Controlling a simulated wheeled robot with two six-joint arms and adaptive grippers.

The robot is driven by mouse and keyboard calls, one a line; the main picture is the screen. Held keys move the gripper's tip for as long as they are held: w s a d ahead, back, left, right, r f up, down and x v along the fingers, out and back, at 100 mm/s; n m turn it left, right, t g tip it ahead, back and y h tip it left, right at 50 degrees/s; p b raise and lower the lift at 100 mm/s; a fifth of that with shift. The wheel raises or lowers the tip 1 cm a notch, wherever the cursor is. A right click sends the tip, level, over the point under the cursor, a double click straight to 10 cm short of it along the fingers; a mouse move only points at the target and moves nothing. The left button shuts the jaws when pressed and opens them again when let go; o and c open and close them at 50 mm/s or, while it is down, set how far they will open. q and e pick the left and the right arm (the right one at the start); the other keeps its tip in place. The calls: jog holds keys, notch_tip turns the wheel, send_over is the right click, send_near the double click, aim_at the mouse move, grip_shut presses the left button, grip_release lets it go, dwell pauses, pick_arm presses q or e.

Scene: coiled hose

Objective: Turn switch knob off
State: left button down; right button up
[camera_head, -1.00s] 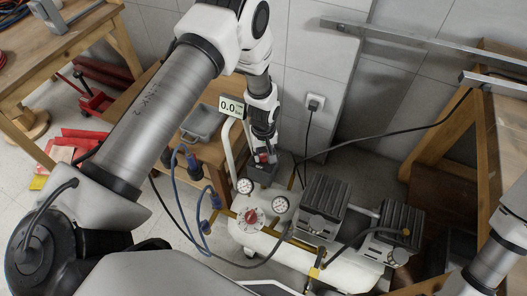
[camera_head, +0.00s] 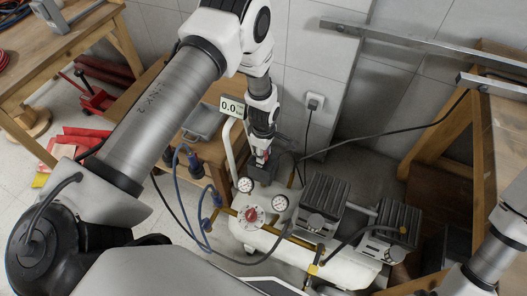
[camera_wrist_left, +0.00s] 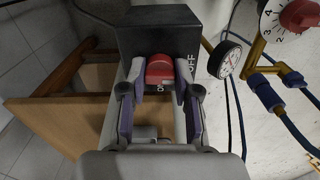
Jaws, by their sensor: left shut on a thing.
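The red switch knob (camera_wrist_left: 160,70) sits on the front of a dark switch box (camera_wrist_left: 160,30). "OFF" is printed to its right, and part of "ON" shows below it. My left gripper (camera_wrist_left: 160,84) is shut on the knob, with a purple-padded finger on each side. In the head view my left gripper (camera_head: 262,155) reaches down to the dark box (camera_head: 264,173) on the compressor, and the knob is mostly hidden between the fingers. My right gripper is out of view; only part of that arm shows at the lower right.
Beside the box are two pressure gauges (camera_head: 280,203), a red regulator dial (camera_head: 251,215) and blue hoses (camera_head: 206,205). Black motor blocks (camera_head: 325,203) stand to the right on the white tank. A black cable (camera_head: 395,137) runs above them. Wooden benches flank both sides.

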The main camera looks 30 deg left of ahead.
pick_arm(q)
jog(key=shift+n, duration=0.5)
jog(key=c, duration=0.8)
grip_release()
jog(key=shift+c, duration=0.2)
notch_tip(320, 180, up, 12)
